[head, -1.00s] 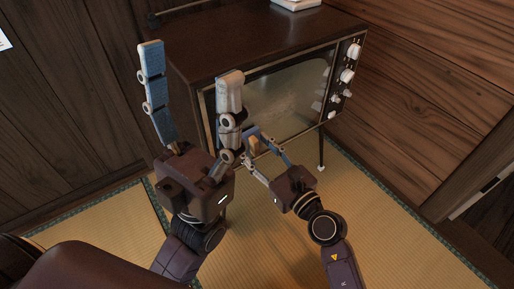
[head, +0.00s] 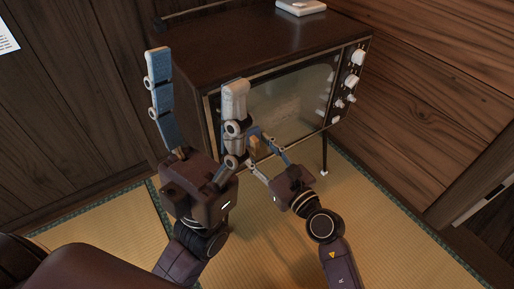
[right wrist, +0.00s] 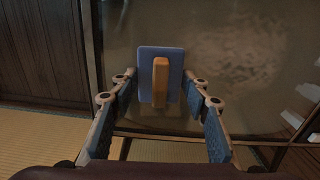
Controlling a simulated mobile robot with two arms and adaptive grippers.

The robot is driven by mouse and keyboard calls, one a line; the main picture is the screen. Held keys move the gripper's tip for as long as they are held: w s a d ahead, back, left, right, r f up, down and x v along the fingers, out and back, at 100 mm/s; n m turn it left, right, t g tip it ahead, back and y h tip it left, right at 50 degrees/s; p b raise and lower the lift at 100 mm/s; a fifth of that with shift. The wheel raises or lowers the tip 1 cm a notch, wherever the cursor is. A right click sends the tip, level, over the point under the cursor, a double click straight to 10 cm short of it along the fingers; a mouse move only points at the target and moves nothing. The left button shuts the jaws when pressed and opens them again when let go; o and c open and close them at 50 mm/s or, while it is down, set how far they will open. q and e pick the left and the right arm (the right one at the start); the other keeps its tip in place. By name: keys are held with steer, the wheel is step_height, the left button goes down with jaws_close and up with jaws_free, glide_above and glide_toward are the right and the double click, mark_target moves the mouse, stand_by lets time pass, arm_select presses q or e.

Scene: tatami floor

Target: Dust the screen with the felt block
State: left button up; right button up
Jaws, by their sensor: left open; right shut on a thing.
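The television screen (head: 292,105) is grey-green glass in a dark wooden cabinet. In the right wrist view the screen (right wrist: 225,95) fills most of the background, with a paler, mottled patch at upper right. The felt block (right wrist: 146,62) is a blue-grey pad with an orange wooden handle (right wrist: 160,82), in front of the glass. My left gripper (head: 196,72) is open and empty, fingers upward, left of the screen, partly covering the cabinet's left front.
White knobs (head: 352,80) line the cabinet's right front. A pale box (head: 300,7) lies on the cabinet top (head: 250,40). A thin cabinet leg (head: 324,155) stands on the tatami (head: 370,220). Wooden walls close in behind and at right; floor in front is clear.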

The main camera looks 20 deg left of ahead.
steer(key=shift+w+d+b, duration=0.3)
steer(key=shift+w+d, duration=0.9)
steer(key=shift+w, duration=0.2)
